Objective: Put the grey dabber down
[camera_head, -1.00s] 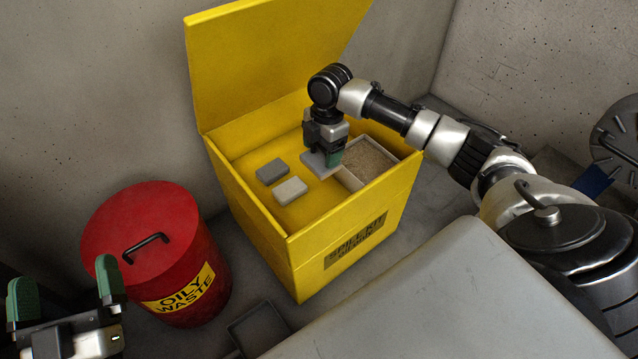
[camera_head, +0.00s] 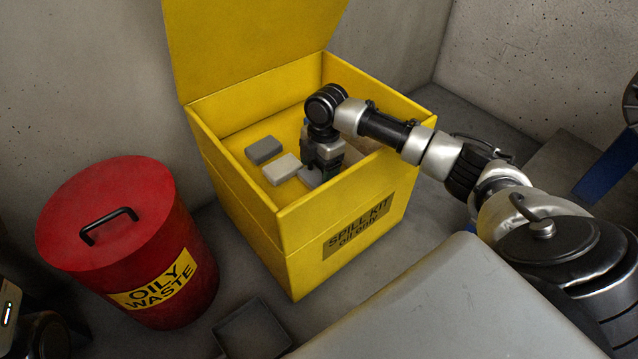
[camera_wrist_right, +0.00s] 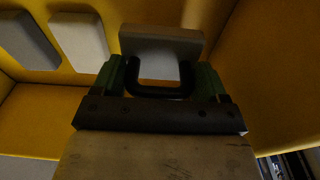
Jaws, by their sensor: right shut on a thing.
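My right gripper (camera_head: 322,168) is down inside the yellow spill kit box (camera_head: 345,215). It is shut on the black handle of the grey dabber (camera_head: 307,178), a flat block mostly hidden behind the gripper in the head view. In the right wrist view the dabber (camera_wrist_right: 160,42) lies beyond the green fingers (camera_wrist_right: 160,80), with its handle between them. I cannot tell whether its underside touches the yellow surface. Only a piece of my left gripper's body shows at the lower left edge of the head view, with its fingers out of frame.
A dark grey block (camera_head: 264,150) and a lighter block (camera_head: 282,169) lie on the yellow surface left of the gripper. The box's lid (camera_head: 250,45) stands open. A red oily waste bin (camera_head: 125,245) stands at left, with a dark tray (camera_head: 252,328) on the floor.

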